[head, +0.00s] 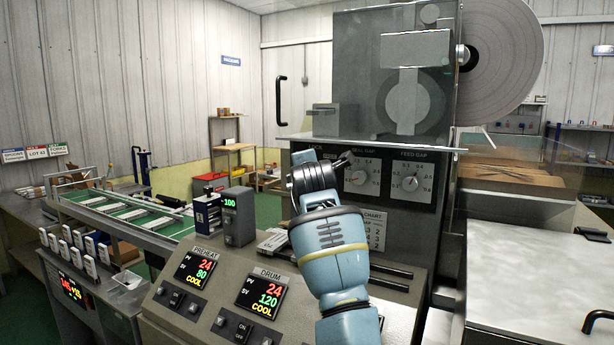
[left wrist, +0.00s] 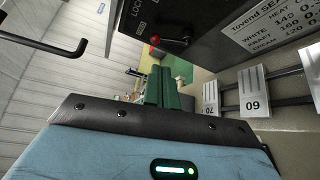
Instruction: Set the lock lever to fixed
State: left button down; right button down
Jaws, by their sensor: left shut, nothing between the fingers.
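The lock lever (left wrist: 172,40) shows in the left wrist view on a dark panel, with a red knob at its left end and its pivot at the right. Text beginning "LOC" is on the panel above it. In the head view my left arm covers most of the lock area, and I cannot make out the lever's setting there. My left gripper (left wrist: 164,72) is shut and empty, its green fingers pointing up the picture below the lever, with no clear contact. In the head view its wrist is in front of the machine panel (head: 376,168), fingertips hidden. My right gripper is not in view.
Two dials, seal gap (head: 361,176) and feed gap (head: 410,184), sit right of my wrist. Below is a control console (head: 225,300) with lit displays. Rails carry numbered sliders (left wrist: 252,101). A black handle (head: 281,101) projects at the machine's left.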

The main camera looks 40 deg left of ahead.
pick_arm(q)
jog(key=v, duration=0.3)
dwell(0.7)
